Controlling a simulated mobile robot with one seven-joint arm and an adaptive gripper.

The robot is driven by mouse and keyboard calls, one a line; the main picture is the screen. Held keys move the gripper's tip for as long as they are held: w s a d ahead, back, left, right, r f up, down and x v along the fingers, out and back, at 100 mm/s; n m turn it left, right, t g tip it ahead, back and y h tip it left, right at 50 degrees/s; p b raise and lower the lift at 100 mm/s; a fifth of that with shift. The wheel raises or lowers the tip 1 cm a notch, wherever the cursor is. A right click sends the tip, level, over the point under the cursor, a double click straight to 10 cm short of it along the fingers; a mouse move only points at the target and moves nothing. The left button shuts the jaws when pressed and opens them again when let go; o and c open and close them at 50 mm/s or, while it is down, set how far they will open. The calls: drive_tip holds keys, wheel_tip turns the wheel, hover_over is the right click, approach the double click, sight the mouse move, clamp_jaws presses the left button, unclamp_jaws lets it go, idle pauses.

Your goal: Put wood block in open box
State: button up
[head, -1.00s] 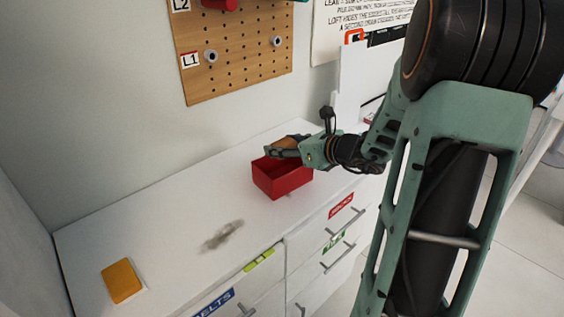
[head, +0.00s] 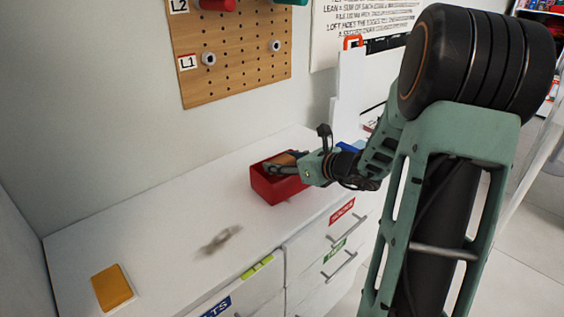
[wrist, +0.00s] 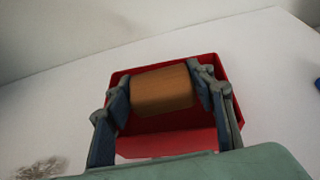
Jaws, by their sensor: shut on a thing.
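The wood block (wrist: 163,88) is brown and sits between the two fingers of my gripper (wrist: 162,92), which is shut on it. The open box (head: 277,190) is red and stands on the white top of the drawer cabinet. In the wrist view, the block appears within the outline of the red box (wrist: 178,144). In the head view, my gripper (head: 286,166) reaches in from the right at the box's rim, and the block (head: 287,158) shows at the box opening. I cannot tell whether the block touches the box floor.
A yellow-orange pad (head: 113,287) lies at the cabinet's left end. A small blurred grey thing (head: 222,239) lies left of the box. A pegboard (head: 232,50) hangs on the wall behind. A blue object (head: 350,147) is beyond my wrist. The cabinet top (head: 150,225) is mostly clear.

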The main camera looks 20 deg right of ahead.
drive_tip(key=shift+f, duration=0.25)
drive_tip(key=o, duration=1.1)
drive_tip(key=shift+r, duration=0.1)
drive_tip(key=shift+r+p, duration=0.35)
drive_tip(key=shift+r, duration=0.1)
drive_tip(key=p+v, duration=0.2)
drive_tip(key=v, duration=1)
